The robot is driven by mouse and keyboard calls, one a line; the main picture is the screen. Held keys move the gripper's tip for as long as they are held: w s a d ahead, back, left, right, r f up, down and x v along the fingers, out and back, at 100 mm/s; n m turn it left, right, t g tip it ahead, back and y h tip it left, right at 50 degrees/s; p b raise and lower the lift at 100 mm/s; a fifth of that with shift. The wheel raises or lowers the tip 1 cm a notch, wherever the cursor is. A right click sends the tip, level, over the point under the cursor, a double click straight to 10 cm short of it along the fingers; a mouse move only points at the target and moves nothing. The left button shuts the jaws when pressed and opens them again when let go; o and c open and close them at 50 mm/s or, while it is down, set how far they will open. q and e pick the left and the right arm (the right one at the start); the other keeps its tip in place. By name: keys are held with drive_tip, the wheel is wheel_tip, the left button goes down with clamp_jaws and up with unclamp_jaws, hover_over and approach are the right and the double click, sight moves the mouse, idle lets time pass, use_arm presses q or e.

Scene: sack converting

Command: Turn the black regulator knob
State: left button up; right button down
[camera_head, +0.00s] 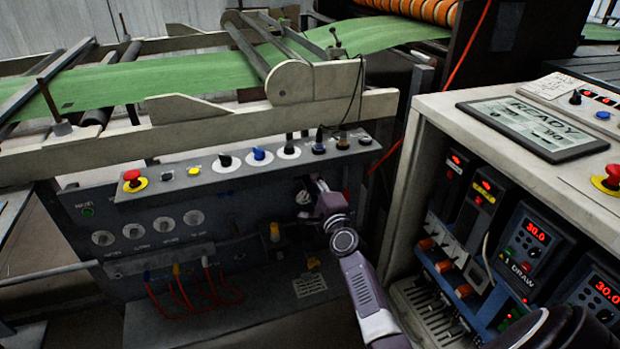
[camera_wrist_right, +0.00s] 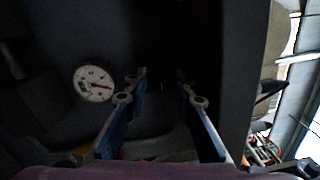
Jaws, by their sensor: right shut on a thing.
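My right gripper (camera_head: 309,188) reaches under the right part of the sloped control ledge, against the dark front of the machine. In the right wrist view its two blue-backed fingers (camera_wrist_right: 161,76) stand on either side of a very dark shape, which I take to be the black regulator knob; its outline is lost in shadow. In the head view the gripper and wrist hide the knob. A round white pressure gauge (camera_wrist_right: 93,83) with a red needle is just left of the fingers.
The control ledge (camera_head: 140,197) with a red stop button (camera_head: 132,177) and several knobs overhangs my right gripper. A pale cabinet (camera_head: 545,160) with a display and drive units stands close to the right of my arm. Green sacking (camera_head: 170,82) runs above.

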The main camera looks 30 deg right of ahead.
idle(0.5)
drive_tip(key=c, duration=1.6)
unclamp_jaws()
drive_tip(key=v, duration=1.2)
drive_tip(key=shift+f, duration=0.1)
